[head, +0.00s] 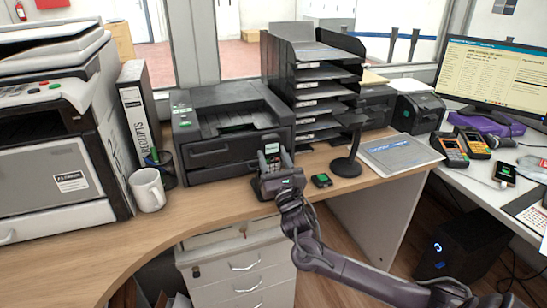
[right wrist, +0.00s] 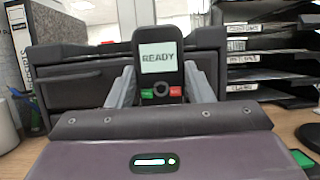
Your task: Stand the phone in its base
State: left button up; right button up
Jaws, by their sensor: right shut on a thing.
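The phone (head: 271,149) is a dark handset with keys, standing roughly upright between the fingers of my right gripper (head: 274,160). In the right wrist view the phone (right wrist: 160,62) faces me, its screen reading READY above a green and a red key. My right gripper (right wrist: 161,88) is shut on it, one finger on each side. The phone's lower end is hidden behind the gripper's body. A dark low piece (head: 259,191) shows on the counter beside the gripper and may be the base; I cannot tell whether the phone sits in it. My left gripper is not in view.
A black printer (head: 225,125) stands close behind the phone, a tray stack (head: 315,90) behind to the right. A white mug (head: 148,190) is at the left; wood between is clear.

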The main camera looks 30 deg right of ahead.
jog(key=shift+f, duration=0.3)
jog(key=o, duration=1.2)
jog(key=shift+c, duration=0.2)
jog(key=v, duration=0.7)
jog(key=shift+s, duration=0.35)
jog(key=shift+a+f, duration=0.1)
jog(key=shift+f, duration=0.15)
